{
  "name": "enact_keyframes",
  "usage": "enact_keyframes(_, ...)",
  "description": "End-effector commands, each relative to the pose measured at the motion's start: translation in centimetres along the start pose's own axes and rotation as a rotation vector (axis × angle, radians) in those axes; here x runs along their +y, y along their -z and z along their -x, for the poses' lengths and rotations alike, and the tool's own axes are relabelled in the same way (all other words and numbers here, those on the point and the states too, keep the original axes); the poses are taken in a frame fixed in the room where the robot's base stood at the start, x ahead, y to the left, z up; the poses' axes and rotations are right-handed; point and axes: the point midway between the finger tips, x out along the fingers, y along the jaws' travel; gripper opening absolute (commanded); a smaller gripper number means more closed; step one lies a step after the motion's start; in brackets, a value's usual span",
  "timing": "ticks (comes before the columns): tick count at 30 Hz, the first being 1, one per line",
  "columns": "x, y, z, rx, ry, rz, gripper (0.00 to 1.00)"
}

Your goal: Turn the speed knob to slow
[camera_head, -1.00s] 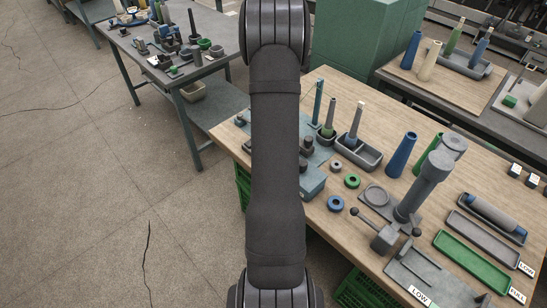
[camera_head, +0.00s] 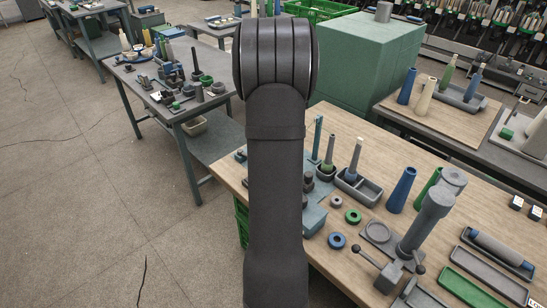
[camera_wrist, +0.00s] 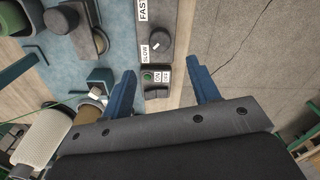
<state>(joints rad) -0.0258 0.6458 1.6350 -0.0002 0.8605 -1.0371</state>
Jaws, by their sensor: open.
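The speed knob (camera_wrist: 160,43) is dark and round with a short white mark on its face. It sits on a grey panel at the upper middle of the wrist view. A FAST label (camera_wrist: 143,10) is above and left of it, and a SLOW label (camera_wrist: 146,53) is at its lower left. The exact direction of the mark is hard to tell. My gripper (camera_wrist: 160,67) is open and empty, its two blue fingers spread either side of the panel below the knob. They appear apart from the knob. The head view does not show the gripper or the knob.
A green button (camera_wrist: 148,76) and a dark switch with ON and OFF labels sit below the knob. The bench (camera_head: 345,235) holds cones, rings and trays. Floor (camera_wrist: 245,50) is clear right of the panel.

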Motion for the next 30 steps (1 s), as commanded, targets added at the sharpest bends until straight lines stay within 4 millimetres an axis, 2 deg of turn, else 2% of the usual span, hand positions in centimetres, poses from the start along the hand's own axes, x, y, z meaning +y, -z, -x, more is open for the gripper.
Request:
enact_keyframes(1,0.1,0.1,1.4,0.003,-0.005,0.0,0.55)
enact_keyframes(6,0.0,0.0,4.8,0.002,-0.003,0.0,0.55)
enact_keyframes(12,0.0,0.0,7.0,0.0,-0.001,0.0,0.55)
enact_keyframes(30,0.0,0.0,7.3,0.0,0.001,0.0,0.55)
